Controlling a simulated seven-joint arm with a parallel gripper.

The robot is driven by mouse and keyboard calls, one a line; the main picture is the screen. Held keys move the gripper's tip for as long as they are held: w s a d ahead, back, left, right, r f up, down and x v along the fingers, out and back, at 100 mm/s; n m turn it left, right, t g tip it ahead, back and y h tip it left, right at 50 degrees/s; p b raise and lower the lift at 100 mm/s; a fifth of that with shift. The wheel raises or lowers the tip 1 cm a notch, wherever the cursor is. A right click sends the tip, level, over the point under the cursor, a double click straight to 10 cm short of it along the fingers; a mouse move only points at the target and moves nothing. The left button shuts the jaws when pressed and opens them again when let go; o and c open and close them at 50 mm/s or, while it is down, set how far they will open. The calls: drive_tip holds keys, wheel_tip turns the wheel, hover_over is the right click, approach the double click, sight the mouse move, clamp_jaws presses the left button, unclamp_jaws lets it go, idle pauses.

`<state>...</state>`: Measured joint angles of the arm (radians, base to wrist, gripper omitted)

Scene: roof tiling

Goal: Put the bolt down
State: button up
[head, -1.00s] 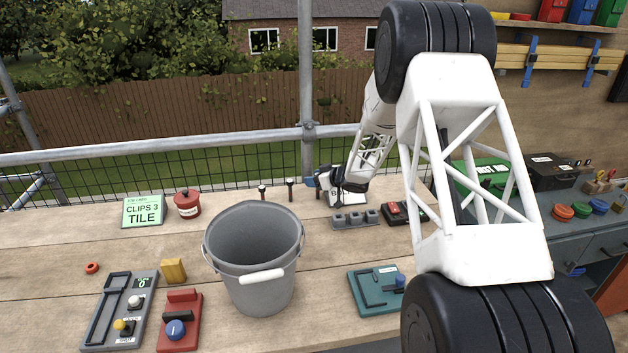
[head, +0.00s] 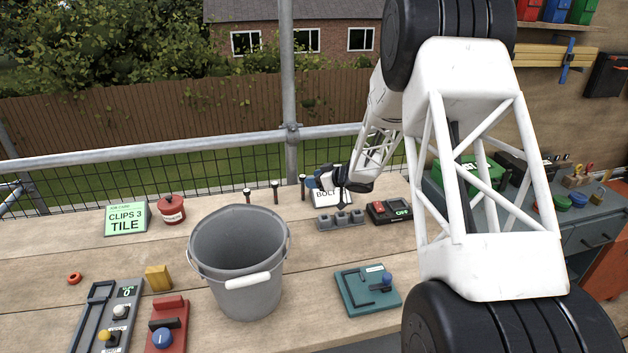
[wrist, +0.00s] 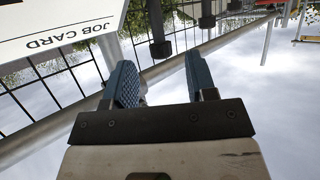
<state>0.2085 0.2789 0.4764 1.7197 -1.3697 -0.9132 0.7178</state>
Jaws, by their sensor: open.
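My gripper (head: 318,181) is just right of the right bolt, in front of a white job card (head: 330,200) reading "BOLT". In the wrist view, which is upside down, its blue-padded jaws (wrist: 159,62) are apart with nothing between them. The nearest bolt (wrist: 160,48) shows beyond the fingertips, apart from the pads; the job card (wrist: 45,30) is at the top left.
A grey block with several sockets (head: 340,219) and a black-and-red device reading "OFF" (head: 390,211) lie in front of my gripper. A grey bucket (head: 238,262) stands mid-bench. A railing with mesh (head: 150,160) runs behind. Bare boards lie between bolts and bucket.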

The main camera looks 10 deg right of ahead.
drive_tip(key=shift+r, duration=0.1)
idle(0.3)
drive_tip(key=s+d+r+m+t+h, duration=0.25)
drive_tip(key=s+r+m+h, duration=0.55)
drive_tip(key=s+r, duration=1.05)
drive_tip(key=s+a+g, duration=0.2)
drive_tip(key=s+g, duration=0.1)
drive_tip(key=s, duration=1)
drive_tip(key=s+a+r+g+h, duration=0.1)
drive_tip(key=s+a+g, duration=0.1)
drive_tip(key=s, duration=1.2)
drive_tip(key=s+a+r+m+g, duration=0.1)
drive_tip(key=s+g, duration=0.3)
drive_tip(key=s, duration=0.9)
drive_tip(key=shift+s+a, duration=0.15)
drive_tip(key=shift+a, duration=0.7)
drive_tip(key=shift+h, duration=0.3)
